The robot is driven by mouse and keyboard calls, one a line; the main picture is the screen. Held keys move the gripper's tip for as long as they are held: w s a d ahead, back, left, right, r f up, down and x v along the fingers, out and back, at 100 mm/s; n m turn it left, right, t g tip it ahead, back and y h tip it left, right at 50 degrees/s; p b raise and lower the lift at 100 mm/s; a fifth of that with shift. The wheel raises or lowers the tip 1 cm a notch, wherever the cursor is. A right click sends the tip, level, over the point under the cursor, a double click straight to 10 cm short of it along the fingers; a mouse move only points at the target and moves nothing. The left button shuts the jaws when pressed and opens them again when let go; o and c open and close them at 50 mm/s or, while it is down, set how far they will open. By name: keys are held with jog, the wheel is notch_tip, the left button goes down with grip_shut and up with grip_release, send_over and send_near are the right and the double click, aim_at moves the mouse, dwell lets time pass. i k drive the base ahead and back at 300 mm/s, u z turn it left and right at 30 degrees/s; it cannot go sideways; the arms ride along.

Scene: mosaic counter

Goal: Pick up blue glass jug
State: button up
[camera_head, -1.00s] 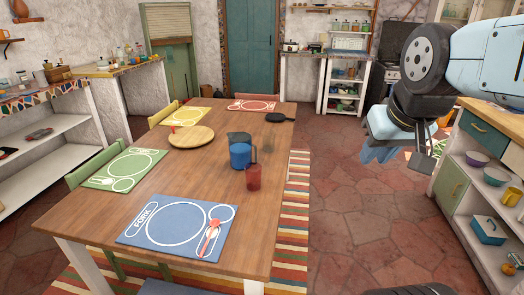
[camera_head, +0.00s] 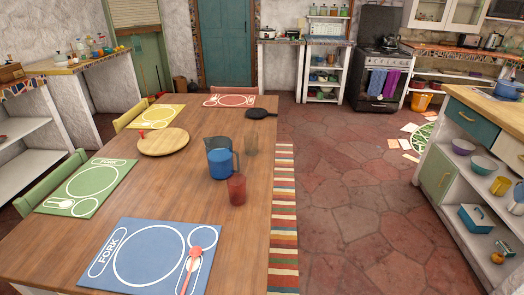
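The blue glass jug (camera_head: 221,158) stands upright on the wooden dining table (camera_head: 190,195), right of the table's middle. Its lower part is bright blue, its upper part is darker, and its handle is on the right side. A red glass (camera_head: 236,190) stands just in front of it, slightly to the right. My gripper is not in the present view.
Blue (camera_head: 150,255), green (camera_head: 88,187), yellow (camera_head: 155,117) and red (camera_head: 230,101) placemats lie on the table. A round wooden board (camera_head: 163,141) and a dark pan (camera_head: 262,113) lie there too. A striped rug (camera_head: 284,225) borders open tiled floor (camera_head: 345,210). A shelved counter (camera_head: 480,140) stands right.

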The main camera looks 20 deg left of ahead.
aim_at(219, 152)
jog(key=z, duration=0.55)
jog(key=i, duration=2.5)
jog(key=u, duration=1.7)
jog(key=i, duration=0.2)
jog(key=u, duration=2.15)
jog(key=i, duration=0.2)
jog(key=u, duration=0.1)
